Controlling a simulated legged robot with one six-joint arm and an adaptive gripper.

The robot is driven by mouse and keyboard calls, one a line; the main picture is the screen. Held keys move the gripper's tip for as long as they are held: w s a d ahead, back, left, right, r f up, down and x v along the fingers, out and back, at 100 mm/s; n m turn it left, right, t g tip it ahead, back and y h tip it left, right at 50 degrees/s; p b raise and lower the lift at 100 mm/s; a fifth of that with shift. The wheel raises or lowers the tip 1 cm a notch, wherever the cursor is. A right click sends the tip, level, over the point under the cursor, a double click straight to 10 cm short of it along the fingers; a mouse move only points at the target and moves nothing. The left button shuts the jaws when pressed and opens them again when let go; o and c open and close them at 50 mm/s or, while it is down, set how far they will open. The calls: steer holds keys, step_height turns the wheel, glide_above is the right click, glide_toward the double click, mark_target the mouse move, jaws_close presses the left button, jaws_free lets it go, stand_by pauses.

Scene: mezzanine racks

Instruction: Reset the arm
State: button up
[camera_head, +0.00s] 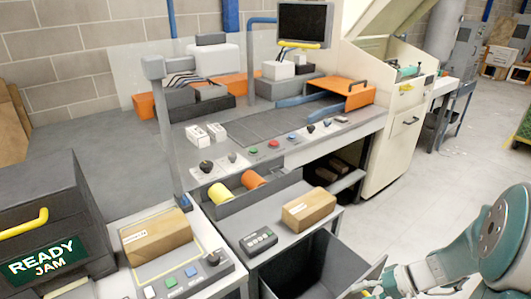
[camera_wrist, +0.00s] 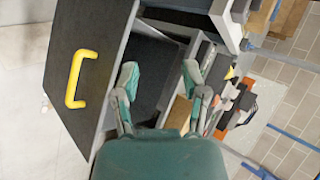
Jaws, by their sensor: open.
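My gripper (camera_wrist: 160,80) is open and empty in the wrist view, its two green-tipped fingers apart in front of a dark bin or cabinet opening. In the head view my arm is at the bottom right, with my gripper (camera_head: 372,281) partly cut off by the lower edge, beside the black open bin. Nothing is visible between the fingers.
The black bin (camera_head: 332,262) stands below the bench. Brown boxes (camera_head: 308,209) lie on the bench tops. A dark cabinet with a yellow handle (camera_wrist: 80,78) is close by in the wrist view. Open floor (camera_head: 440,200) lies at the right.

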steer(key=s+a+r+n+t+h, duration=0.1)
steer(key=s+a+r+h, duration=0.3)
steer(key=r, duration=0.5)
steer(key=s+a+r+n+t+h, duration=0.2)
steer(key=s+a+r+t+h, duration=0.1)
steer(key=r, duration=0.6)
steer(key=s+a+h, duration=0.1)
steer(key=s+h, duration=0.1)
steer(key=s, duration=0.1)
steer(key=shift+s, duration=0.25)
